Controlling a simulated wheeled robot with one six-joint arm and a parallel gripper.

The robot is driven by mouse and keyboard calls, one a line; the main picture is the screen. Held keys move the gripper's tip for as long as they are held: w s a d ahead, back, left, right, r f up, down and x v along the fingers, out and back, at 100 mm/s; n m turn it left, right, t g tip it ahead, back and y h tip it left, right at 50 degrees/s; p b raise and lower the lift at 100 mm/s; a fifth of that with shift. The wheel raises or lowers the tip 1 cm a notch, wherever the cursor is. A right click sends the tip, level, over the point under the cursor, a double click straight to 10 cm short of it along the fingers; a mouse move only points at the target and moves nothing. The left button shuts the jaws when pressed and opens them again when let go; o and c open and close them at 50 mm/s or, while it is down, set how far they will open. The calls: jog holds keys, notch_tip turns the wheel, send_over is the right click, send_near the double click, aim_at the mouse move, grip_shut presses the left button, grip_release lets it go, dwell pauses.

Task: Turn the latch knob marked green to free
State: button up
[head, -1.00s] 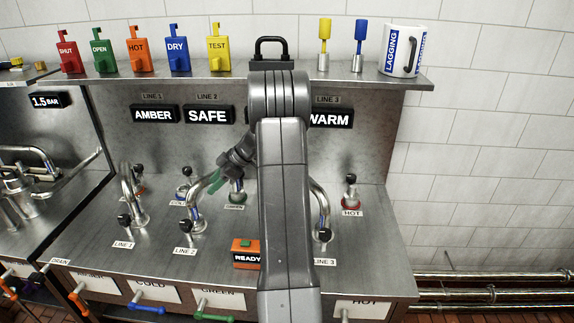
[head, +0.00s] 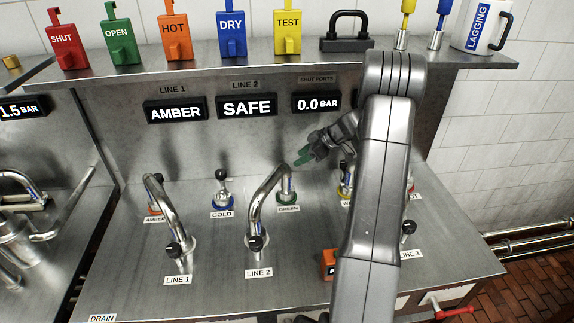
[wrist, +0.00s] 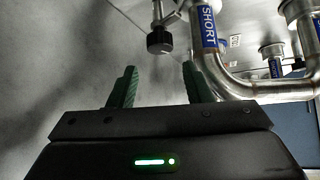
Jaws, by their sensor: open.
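The green-collared port (head: 287,198) with the GREEN label stands on the steel bench in the head view. The curved LINE 2 pipe (head: 266,195) ends right over it, and I cannot make out a separate latch knob there. My gripper (head: 303,157) is open and empty, its green fingers pointing left, just right of and above the pipe's end. In the wrist view, a black knob (wrist: 160,40) on a metal stem shows beyond and between the spread fingers (wrist: 160,85), apart from them. I cannot tell which knob it is.
The LINE 1 pipe (head: 163,205) and the COLD port (head: 222,200) stand to the left. A pipe marked SHORT (wrist: 208,28) is close to the right finger in the wrist view. A shelf with coloured tags (head: 231,35) runs above. My arm hides part of the right side.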

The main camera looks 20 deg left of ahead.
aim_at(287, 166)
jog(key=p+x, duration=0.1)
jog(key=x, duration=0.6)
jog(key=shift+a+f, duration=0.2)
jog(key=shift+f, duration=0.05)
jog(key=shift+s, duration=0.1)
jog(key=shift+c, duration=0.5)
